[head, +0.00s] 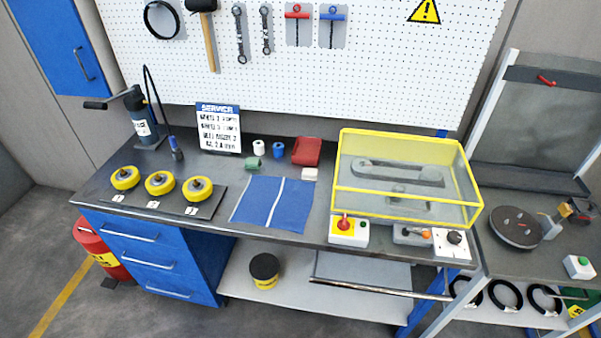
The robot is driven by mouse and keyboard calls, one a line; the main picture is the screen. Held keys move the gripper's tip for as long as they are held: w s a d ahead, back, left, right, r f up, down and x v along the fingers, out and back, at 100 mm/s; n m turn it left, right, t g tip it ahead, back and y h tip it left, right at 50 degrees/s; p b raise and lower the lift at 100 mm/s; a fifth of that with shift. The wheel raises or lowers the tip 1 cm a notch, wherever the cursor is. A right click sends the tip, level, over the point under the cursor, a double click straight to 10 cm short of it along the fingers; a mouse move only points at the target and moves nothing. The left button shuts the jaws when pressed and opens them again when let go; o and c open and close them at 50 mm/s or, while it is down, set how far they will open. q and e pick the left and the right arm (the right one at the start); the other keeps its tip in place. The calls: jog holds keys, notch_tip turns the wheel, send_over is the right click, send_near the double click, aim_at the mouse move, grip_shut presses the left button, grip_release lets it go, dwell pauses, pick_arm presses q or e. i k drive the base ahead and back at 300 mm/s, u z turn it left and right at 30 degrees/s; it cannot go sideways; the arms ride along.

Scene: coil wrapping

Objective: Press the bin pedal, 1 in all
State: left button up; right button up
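A red bin (88,238) stands on the floor at the far left, beside the blue drawer unit. It has a red lid, which looks closed, and a yellow label (106,259) on its side. A small dark pedal (117,283) juts out at the foot of the bin, close to the floor. The drawer unit hides part of the bin's right side. Neither of my grippers shows in the head view.
The workbench (110,203) with blue drawers (150,257) stands right of the bin. Its top holds yellow wheels (160,183), a blue cloth (272,203) and a yellow-framed clear cover (408,178). Floor with a yellow line (56,308) is clear in front of the bin.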

aim_at(108, 283)
jog(key=u, duration=1.65)
